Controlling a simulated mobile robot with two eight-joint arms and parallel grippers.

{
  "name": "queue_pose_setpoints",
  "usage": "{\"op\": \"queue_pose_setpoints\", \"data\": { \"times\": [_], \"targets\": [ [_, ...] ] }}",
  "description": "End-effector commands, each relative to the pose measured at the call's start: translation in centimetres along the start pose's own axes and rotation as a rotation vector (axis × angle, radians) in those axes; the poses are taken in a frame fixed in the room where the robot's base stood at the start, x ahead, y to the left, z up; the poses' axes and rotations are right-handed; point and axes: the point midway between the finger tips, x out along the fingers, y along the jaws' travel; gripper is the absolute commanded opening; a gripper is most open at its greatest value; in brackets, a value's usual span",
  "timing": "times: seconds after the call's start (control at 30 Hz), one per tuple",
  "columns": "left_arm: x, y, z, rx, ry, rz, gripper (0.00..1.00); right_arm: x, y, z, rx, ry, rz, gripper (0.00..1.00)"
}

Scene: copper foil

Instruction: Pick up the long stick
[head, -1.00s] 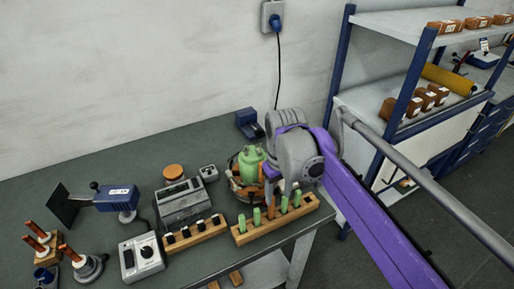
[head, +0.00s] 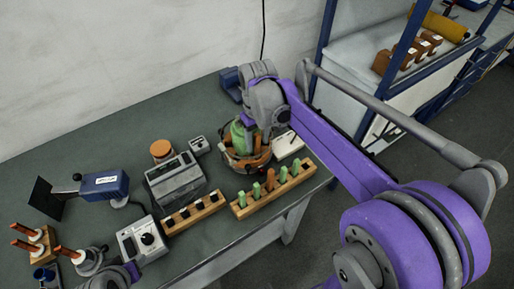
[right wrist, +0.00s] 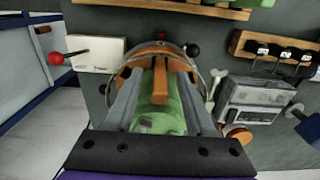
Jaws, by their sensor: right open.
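No single thing is plainly the long stick. An orange stick-like piece (right wrist: 160,78) lies in front of a green cylinder (right wrist: 150,118) in the right wrist view, between my fingers. Short green sticks and an orange one (head: 270,180) stand in a wooden rack (head: 275,194). My right gripper (right wrist: 160,72) is open, with one finger on either side of the green cylinder. In the head view it points down at the round copper-coloured holder (head: 240,163) around that cylinder; my wrist hides part of it. My left gripper's fingers are out of sight.
A grey instrument (head: 175,180), a second rack (head: 193,213) and a blue tool (head: 104,185) are to the left. The bench's back left is clear. A shelf (head: 375,72) stands behind right.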

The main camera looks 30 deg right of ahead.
Motion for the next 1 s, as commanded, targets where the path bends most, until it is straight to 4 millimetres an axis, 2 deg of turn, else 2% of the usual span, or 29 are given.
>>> {"op": "queue_pose_setpoints", "data": {
  "times": [0.1,0.2,0.5,0.8,1.0],
  "targets": [
    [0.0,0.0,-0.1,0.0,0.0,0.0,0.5,1.9,0.0,-0.1,0.0,0.0,0.0,0.55],
    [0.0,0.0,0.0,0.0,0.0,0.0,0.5,2.9,0.0,-0.1,0.0,0.0,0.0,0.55],
    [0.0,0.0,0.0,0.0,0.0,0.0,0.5,3.3,0.0,-0.1,0.0,0.0,0.0,0.53],
    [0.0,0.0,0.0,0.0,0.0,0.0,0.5,3.3,0.0,-0.1,0.0,0.0,0.0,0.0],
    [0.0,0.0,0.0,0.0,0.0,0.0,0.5,3.3,0.0,-0.1,0.0,0.0,0.0,0.0]
  ]
}}
